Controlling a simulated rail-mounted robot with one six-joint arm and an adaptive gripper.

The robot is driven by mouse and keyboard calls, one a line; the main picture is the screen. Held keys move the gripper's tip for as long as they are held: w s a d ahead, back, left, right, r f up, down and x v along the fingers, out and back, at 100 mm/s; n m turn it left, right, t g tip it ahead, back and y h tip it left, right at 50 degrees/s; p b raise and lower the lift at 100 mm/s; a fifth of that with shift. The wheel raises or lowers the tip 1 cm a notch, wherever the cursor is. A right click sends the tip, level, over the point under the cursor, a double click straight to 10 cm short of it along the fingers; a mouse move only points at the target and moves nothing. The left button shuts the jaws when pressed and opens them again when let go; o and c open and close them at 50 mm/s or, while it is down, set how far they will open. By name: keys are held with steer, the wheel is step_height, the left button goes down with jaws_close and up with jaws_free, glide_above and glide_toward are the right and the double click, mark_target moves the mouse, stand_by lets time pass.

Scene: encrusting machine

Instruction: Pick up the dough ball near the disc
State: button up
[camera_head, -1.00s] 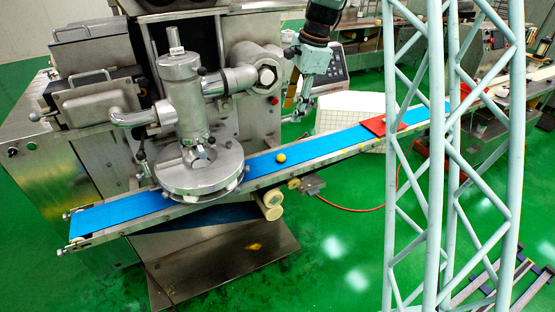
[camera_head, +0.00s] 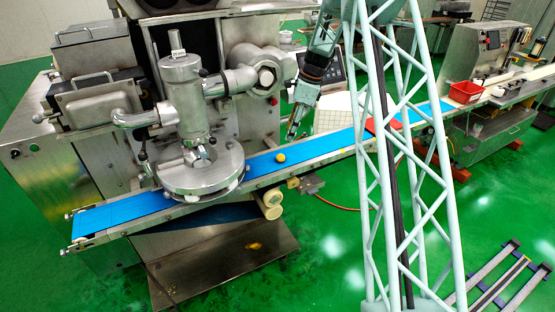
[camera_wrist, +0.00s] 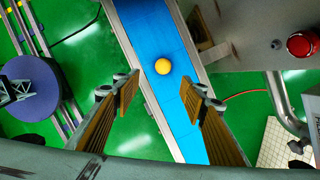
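The dough ball (camera_head: 281,157) is small, round and yellow. It sits on the blue conveyor belt (camera_head: 325,144), just right of the round metal disc (camera_head: 200,178) under the encrusting machine's vertical cylinder. My gripper (camera_head: 292,134) is above the belt's far side, a little up and right of the ball in the head view. In the wrist view the ball (camera_wrist: 163,66) shows beyond and between the two fingertips of my gripper (camera_wrist: 163,98). The fingers are wide apart with nothing between them. The disc is not seen in the wrist view.
A red flat piece (camera_head: 384,126) lies farther right on the belt, partly behind a pale lattice column. A red bin (camera_head: 466,92) stands at the far right. The machine body has a red button (camera_wrist: 302,43) beside the belt.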

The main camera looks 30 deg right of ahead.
steer(key=shift+w+d+f, duration=0.15)
steer(key=shift+w+f, duration=0.15)
steer(key=shift+f, duration=0.3)
steer(key=shift+f, duration=0.15)
steer(key=b, duration=0.1)
glide_above(282, 155)
steer(key=s+d, duration=0.1)
steer(key=shift+f, duration=4)
steer(key=shift+b+x, duration=0.5)
steer(key=shift+x, duration=2.1)
steer(key=shift+w, duration=0.1)
steer(key=c, duration=1)
